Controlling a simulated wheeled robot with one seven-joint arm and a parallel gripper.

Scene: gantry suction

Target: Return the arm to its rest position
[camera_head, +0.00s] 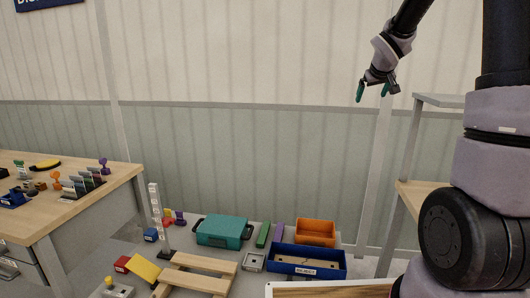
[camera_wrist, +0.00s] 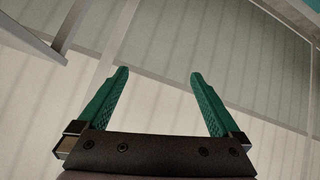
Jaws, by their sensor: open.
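My gripper (camera_head: 372,93) hangs in the air at the upper right of the head view, high above the work surface. Its two green fingers point down and are apart with nothing between them. The wrist view shows the same open green fingers (camera_wrist: 158,85) in front of the wall, empty. My arm comes in from the top right, in front of the pale wall.
Below stands a grey table with a teal case (camera_head: 222,231), a blue bin (camera_head: 306,273), an orange bin (camera_head: 315,232) and a wooden frame (camera_head: 196,277). A wooden table (camera_head: 110,190) is at left. A grey shelf (camera_head: 440,101) is right of my gripper.

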